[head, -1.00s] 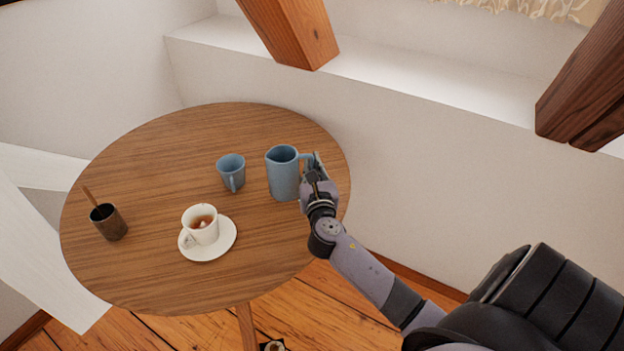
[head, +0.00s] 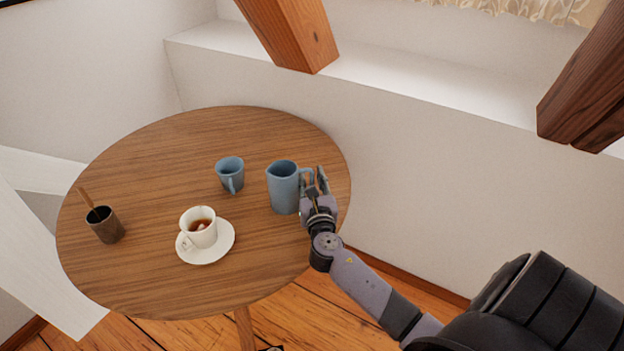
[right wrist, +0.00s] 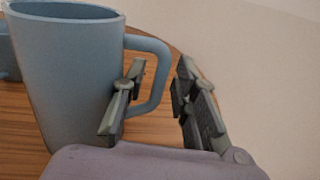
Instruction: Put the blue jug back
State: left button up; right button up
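The blue jug (head: 284,190) stands upright on the round wooden table (head: 160,150), near its right side, handle to the right. My right gripper (head: 316,176) is at the handle. In the right wrist view the jug (right wrist: 65,75) fills the left side. Its handle (right wrist: 158,75) lies between the two spread fingers of my right gripper (right wrist: 158,108), one on the jug's side of the handle and one outside it. There is a gap between the outer finger and the handle. My left gripper is not in view.
A small blue cup (head: 230,173) stands left of the jug. A white cup of tea (head: 199,231) sits on a saucer (head: 222,250) in front. A dark cup with a stick (head: 106,226) is at the left. The table's back is clear; a wall ledge (head: 420,95) runs behind.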

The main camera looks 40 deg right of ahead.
jog(key=shift+r, duration=0.1)
jog(key=shift+s+a, duration=0.1)
jog(key=shift+s, duration=0.05)
jog(key=v, duration=1.1)
jog(key=shift+s+a+r, duration=0.1)
jog(key=shift+s+a, duration=0.05)
jog(key=shift+s, duration=0.2)
